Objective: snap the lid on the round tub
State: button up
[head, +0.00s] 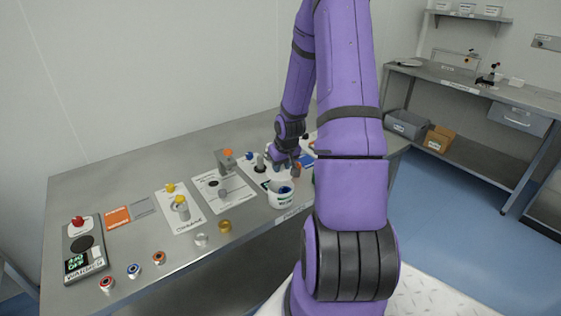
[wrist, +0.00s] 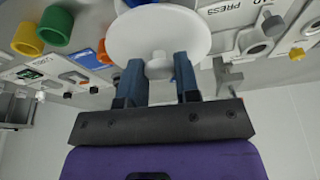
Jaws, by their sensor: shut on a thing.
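The lid (wrist: 125,38) is a white disc with a small white knob, in the wrist view. My gripper (wrist: 160,80) is shut on that knob between its blue fingers, and the disc lies beyond the fingertips. In the head view my gripper (head: 286,166) is just behind and above the round tub (head: 283,201). The tub is white with a green-marked label and stands upright near the table's front edge. Its top is open and something blue shows inside. I cannot make out the lid clearly in the head view.
The steel table (head: 120,185) holds a red-button panel (head: 84,248), a press with an orange top (head: 228,160), a yellow-topped fixture (head: 182,207) and several small rings along the front.

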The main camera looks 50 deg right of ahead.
aim_at(282, 173)
jog(key=shift+f, duration=2.25)
jog(key=shift+f, duration=0.2)
dwell(0.5)
jog(key=o, duration=1.4)
jog(key=shift+o, duration=0.2)
jog(key=shift+r, duration=0.1)
jog(key=shift+r, duration=3.45)
grip_shut()
